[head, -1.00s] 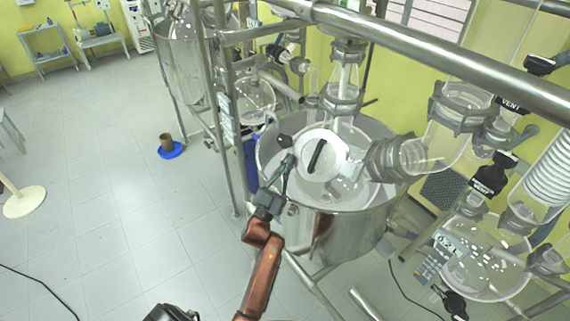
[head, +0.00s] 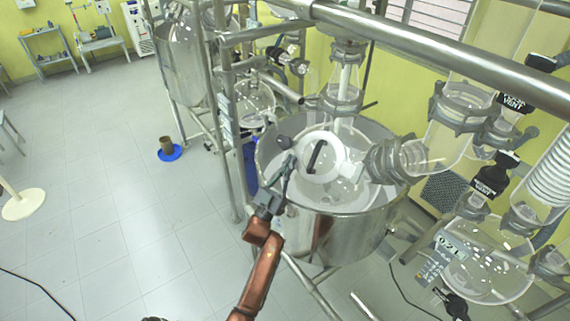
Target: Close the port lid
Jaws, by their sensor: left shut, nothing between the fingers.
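The port lid (head: 334,166) is a round white disc with a black bar handle (head: 315,157). It is at the top of the glass reactor, over the steel vessel (head: 345,238), with its handle side toward me. Whether its rim is flush on the port cannot be told. A black knob (head: 284,142) sits at the lid's left edge. My left gripper (head: 289,162) is shut and empty, just left of the lid and below the knob. Its tips are close to the lid's edge; contact is unclear. My right gripper is not in view.
A grey clamp collar (head: 388,161) and glass neck stand right of the lid. A thick steel rail (head: 430,52) crosses above, and an upright post (head: 228,110) stands left of the vessel. Open floor lies to the left, with a blue-based brown pot (head: 168,149).

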